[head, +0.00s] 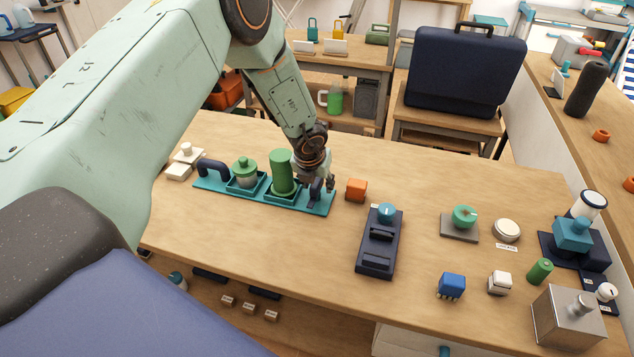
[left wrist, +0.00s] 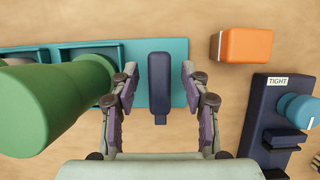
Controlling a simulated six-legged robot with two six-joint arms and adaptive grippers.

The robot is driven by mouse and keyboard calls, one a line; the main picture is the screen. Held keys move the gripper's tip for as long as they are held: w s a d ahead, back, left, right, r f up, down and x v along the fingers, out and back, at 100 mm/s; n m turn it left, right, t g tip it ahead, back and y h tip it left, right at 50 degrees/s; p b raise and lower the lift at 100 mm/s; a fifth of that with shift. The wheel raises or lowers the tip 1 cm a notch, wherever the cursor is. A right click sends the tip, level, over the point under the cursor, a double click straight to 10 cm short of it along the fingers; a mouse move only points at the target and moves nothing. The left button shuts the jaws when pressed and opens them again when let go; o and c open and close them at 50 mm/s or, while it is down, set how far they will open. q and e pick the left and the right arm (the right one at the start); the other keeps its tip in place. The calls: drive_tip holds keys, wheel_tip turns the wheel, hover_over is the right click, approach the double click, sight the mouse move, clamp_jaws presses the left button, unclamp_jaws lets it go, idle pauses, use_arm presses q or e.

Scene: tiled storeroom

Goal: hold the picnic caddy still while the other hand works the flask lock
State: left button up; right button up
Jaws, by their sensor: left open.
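The picnic caddy (head: 207,186) is a long teal tray on the wooden table. A dark arched handle (head: 212,167) stands at its left end. A green lidded pot (head: 245,172) and a tall green flask (head: 282,172) sit in its square holders. A navy upright piece (head: 316,189) stands at its right end; the left wrist view shows it from above (left wrist: 160,85). My left gripper (left wrist: 158,72) is open, with one finger on each side of that navy piece and a gap on both sides. My right gripper is not in view.
An orange block (head: 356,189) lies just right of the caddy. Beyond it is a navy device with a teal knob (head: 380,243), labelled TIGHT. White items (head: 183,162) stand left of the caddy. Several small fixtures crowd the table's right end. The table in front of the caddy is clear.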

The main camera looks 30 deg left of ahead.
use_arm(q)
drive_tip(key=v, duration=1.2)
drive_tip(key=shift+f, duration=0.1)
idle(0.4)
